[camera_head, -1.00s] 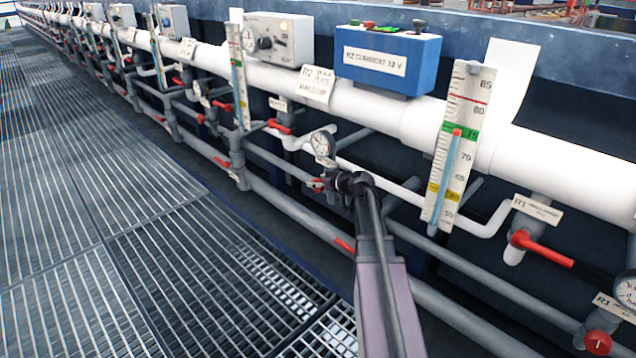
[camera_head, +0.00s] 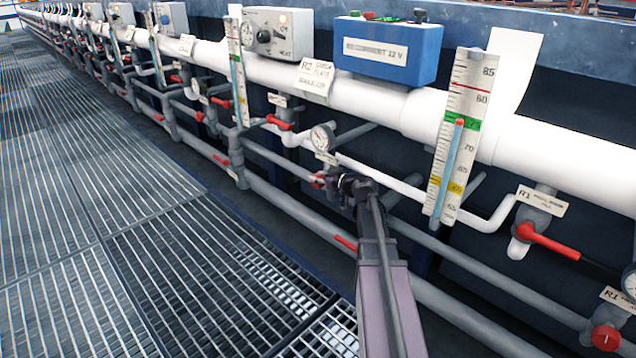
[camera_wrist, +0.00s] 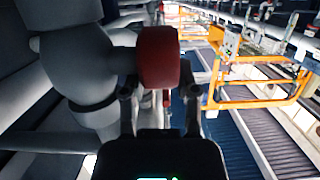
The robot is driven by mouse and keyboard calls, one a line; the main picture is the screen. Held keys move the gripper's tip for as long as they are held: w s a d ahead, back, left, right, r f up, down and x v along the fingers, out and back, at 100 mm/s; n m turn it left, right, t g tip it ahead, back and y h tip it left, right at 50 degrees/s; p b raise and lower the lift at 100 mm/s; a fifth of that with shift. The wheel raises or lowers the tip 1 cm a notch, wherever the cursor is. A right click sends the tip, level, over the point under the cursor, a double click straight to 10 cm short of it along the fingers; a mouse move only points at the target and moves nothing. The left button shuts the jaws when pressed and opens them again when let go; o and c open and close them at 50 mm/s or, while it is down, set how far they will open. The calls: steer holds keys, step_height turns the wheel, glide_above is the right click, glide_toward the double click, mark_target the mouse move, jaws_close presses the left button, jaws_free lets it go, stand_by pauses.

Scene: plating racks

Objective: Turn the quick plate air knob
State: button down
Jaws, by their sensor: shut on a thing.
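A red knob (camera_head: 318,181) sits on the grey pipework, just below a round gauge (camera_head: 322,137). A small label (camera_head: 326,158) hangs between them, too small to read. My gripper (camera_head: 335,184) reaches the knob from the right in the head view. In the wrist view the red knob (camera_wrist: 158,57) stands on a grey valve body (camera_wrist: 80,65), and the fingers of my gripper (camera_wrist: 158,88) lie on both sides of its near end. My gripper is shut on this knob. The exact finger contact is partly hidden in the head view.
A white pipe (camera_head: 360,98) runs above, with a blue box (camera_head: 388,50) on it. A thermometer scale (camera_head: 460,135) stands right of my gripper. A red lever (camera_head: 550,242) is farther right. Open grating floor (camera_head: 130,230) lies left. The wrist view shows an orange frame (camera_wrist: 250,103).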

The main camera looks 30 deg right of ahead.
steer(key=shift+f+t+b, duration=0.25)
steer(key=shift+t+b, duration=0.15)
steer(key=shift+b, duration=0.2)
steer(key=shift+r, duration=0.1)
steer(key=shift+r+t+y, duration=0.15)
steer(key=shift+t+y, duration=0.15)
steer(key=shift+c, duration=1.8)
jaws_free()
steer(key=shift+s, duration=0.1)
steer(key=shift+r+g+p, duration=0.2)
steer(key=shift+g+p, duration=0.4)
steer(key=shift+p, duration=0.35)
steer(key=shift+w+a+g+h+p, duration=0.1)
steer(key=shift+w+g+h+p, duration=0.15)
steer(key=shift+g+h+p, duration=0.65)
steer(key=shift+y+p, duration=0.3)
steer(key=shift+p, duration=0.25)
